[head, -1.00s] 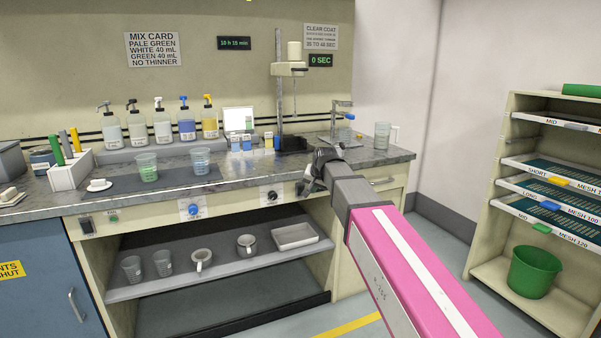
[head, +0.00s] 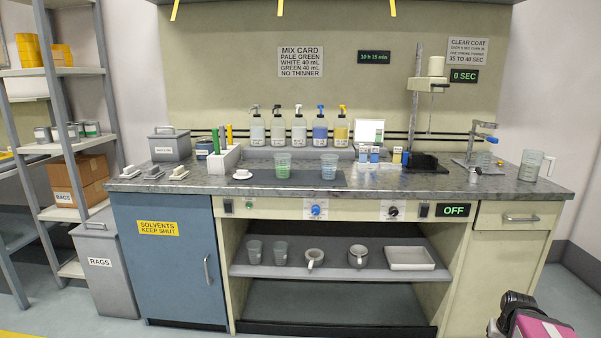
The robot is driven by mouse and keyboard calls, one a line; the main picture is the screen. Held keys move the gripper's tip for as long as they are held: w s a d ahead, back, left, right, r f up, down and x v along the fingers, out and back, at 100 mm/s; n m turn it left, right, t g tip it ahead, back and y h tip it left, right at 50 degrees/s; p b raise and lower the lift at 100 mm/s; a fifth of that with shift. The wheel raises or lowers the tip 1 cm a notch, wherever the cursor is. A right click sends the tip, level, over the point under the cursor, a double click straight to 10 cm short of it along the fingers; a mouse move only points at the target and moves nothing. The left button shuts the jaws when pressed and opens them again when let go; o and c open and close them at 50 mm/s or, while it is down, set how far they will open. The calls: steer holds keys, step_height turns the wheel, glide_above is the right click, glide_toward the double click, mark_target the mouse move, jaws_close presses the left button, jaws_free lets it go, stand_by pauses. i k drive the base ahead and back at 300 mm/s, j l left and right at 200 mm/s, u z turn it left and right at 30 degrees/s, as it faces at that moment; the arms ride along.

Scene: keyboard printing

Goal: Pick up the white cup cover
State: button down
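A small white cover with a raised knob (head: 242,174) sits on the bench at the left end of a dark mat (head: 335,181). It is left of a clear cup with green contents (head: 282,166) and apart from it. My gripper end (head: 517,299) shows only as a small dark part at the lower right, low in front of the bench and far from the cover. Its fingers cannot be made out.
A cup with bluish contents (head: 329,167) stands on the mat. A white marker block (head: 224,158) stands close behind the cover. Pump bottles (head: 299,130) line the back. The floor before the bench looks clear.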

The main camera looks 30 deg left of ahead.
mark_target(240, 175)
steer(key=u, duration=0.4)
steer(key=i+j+u, duration=0.1)
steer(key=u, duration=0.3)
steer(key=i+u, duration=0.15)
steer(key=u, duration=0.7)
steer(key=i+l, duration=0.05)
